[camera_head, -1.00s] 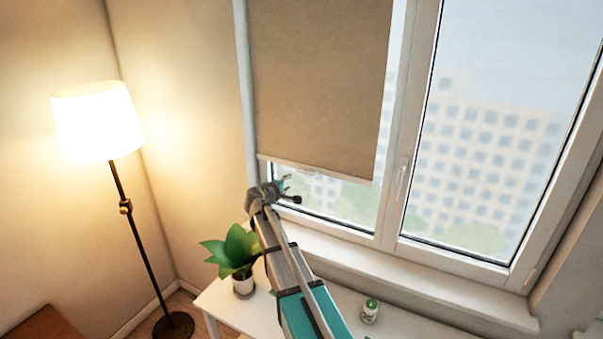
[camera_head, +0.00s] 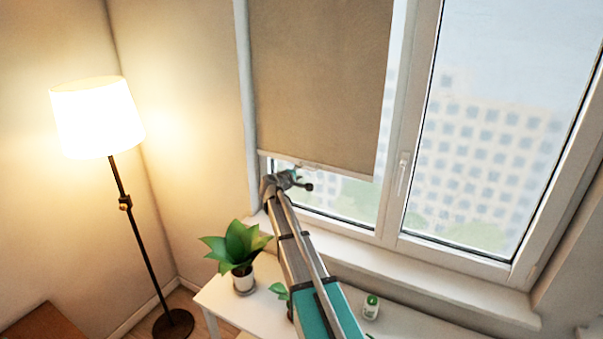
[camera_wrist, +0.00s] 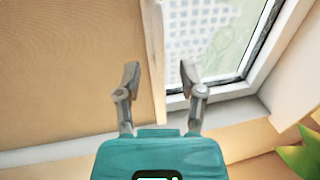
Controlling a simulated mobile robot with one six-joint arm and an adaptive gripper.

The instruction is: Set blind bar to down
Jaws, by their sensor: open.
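The beige roller blind (camera_head: 320,85) covers the upper part of the left window pane. The pale blind bar (camera_head: 345,174) runs along its lower edge, with bare glass below it. My gripper (camera_head: 301,179) is open at the bar, left of its middle. In the wrist view the blind (camera_wrist: 70,70) fills the left side and the bar (camera_wrist: 154,50) runs nearly vertically. The two fingertips of my gripper (camera_wrist: 159,73) lie on either side of the bar in that picture. I cannot tell whether they touch it.
A white sill (camera_head: 400,272) runs below the window. A potted plant (camera_head: 237,245) and a small jar (camera_head: 371,307) stand on a white table (camera_head: 215,298). A lit floor lamp (camera_head: 97,118) stands at the left. The window handle (camera_head: 402,175) is right of the blind.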

